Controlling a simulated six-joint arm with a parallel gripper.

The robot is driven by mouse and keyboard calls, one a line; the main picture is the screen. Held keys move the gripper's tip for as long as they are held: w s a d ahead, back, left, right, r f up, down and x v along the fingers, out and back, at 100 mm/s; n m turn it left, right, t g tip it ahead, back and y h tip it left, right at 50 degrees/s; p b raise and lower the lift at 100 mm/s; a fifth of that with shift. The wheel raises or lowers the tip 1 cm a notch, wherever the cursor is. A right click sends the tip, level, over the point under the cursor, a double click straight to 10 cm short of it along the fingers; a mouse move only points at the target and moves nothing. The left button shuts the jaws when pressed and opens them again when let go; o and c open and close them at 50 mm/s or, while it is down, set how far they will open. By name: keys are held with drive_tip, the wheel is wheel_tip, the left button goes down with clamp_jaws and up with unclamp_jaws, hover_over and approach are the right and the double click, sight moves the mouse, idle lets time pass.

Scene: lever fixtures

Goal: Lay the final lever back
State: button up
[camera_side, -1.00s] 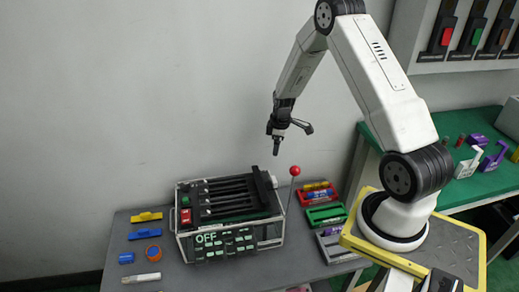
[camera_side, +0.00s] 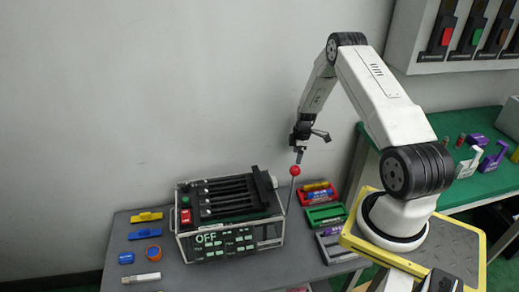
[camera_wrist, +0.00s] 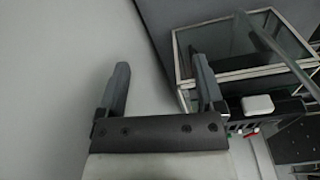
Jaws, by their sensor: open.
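The lever with a red ball knob (camera_side: 295,171) stands nearly upright at the right side of the fixture box (camera_side: 185,243). The box has a front panel reading "OFF" and several dark bars (camera_side: 225,194) lying across its top. My gripper (camera_side: 300,157) is just above the red knob in the side view; whether it touches the knob is unclear. In the wrist view my gripper (camera_wrist: 159,62) shows two spread fingers with nothing between them. A framed, glass-sided box (camera_wrist: 225,45) is to the right of the fingers there. The red knob is not visible in the wrist view.
On the grey table, yellow (camera_side: 146,217) and blue (camera_side: 145,234) pieces and other small parts lie left of the box. Red (camera_side: 318,197) and green (camera_side: 327,215) trays stand to its right, close to the lever. The wall is behind. Space above the box is clear.

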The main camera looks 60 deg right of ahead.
drive_tip(key=n, duration=0.2)
hover_over(316, 185)
drive_tip(key=s+d, duration=0.1)
drive_tip(key=shift+y, duration=0.3)
wheel_tip(316, 185, down, 11)
drive_tip(key=shift+r, duration=0.1)
drive_tip(key=f, duration=0.2)
drive_tip(key=shift+w+a+f, duration=0.15)
drive_tip(key=shift+w+f, duration=0.1)
drive_tip(key=shift+f, duration=0.15)
drive_tip(key=shift+w+f, duration=0.1)
drive_tip(key=shift+f, duration=0.9)
